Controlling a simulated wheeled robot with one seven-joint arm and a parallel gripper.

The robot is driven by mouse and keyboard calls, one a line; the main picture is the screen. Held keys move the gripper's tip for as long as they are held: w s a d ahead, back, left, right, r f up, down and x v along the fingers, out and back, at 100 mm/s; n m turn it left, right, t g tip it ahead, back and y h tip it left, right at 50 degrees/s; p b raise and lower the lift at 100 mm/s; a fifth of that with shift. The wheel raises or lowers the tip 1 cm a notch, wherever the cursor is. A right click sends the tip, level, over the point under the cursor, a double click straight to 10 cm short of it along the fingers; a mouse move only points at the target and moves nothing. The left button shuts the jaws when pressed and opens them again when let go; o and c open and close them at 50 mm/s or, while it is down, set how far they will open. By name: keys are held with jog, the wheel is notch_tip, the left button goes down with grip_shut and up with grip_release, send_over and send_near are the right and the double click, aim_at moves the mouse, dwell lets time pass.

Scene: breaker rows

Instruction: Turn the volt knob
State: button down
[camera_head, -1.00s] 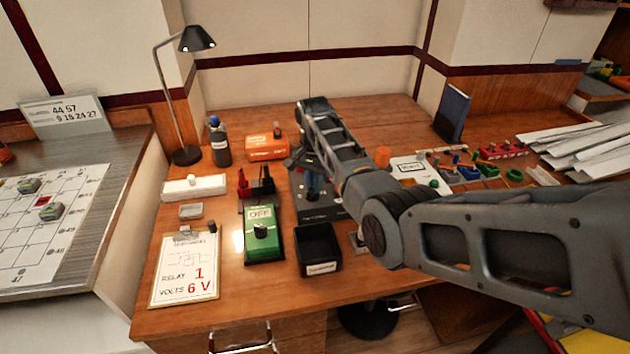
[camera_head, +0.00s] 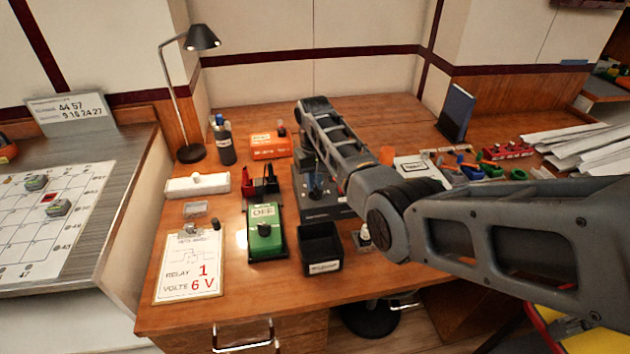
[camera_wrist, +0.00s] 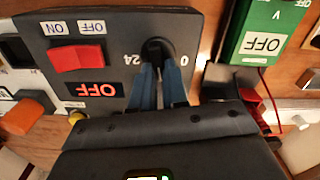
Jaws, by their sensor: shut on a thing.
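The volt knob (camera_wrist: 155,46) is black and sits on a dark grey panel between the labels 24 and 0, which appear upside down in the wrist view. My gripper (camera_wrist: 158,76) has blue fingers shut on the knob, and they hide part of it. The panel (camera_wrist: 205,22) also has a red rocker switch (camera_wrist: 78,58) with ON and OFF labels, and a display (camera_wrist: 94,90) reading OFF in red. In the head view my gripper (camera_head: 316,186) is over the grey unit (camera_head: 325,211), partly hidden behind my arm.
A green meter (camera_head: 264,242) marked OFF and a black bin (camera_head: 320,250) stand in front of the unit. A clipboard (camera_head: 190,265) reads RELAY 1, VOLTS 6 V. An orange box (camera_head: 270,146) is behind.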

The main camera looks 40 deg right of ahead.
jog(key=shift+a+n, duration=0.1)
jog(key=shift+n, duration=1)
jog(key=shift+w, duration=0.1)
jog(key=c, duration=1.1)
grip_release()
jog(key=shift+c, duration=0.2)
jog(key=shift+r+b, duration=0.45)
jog(key=shift+r, duration=3.45)
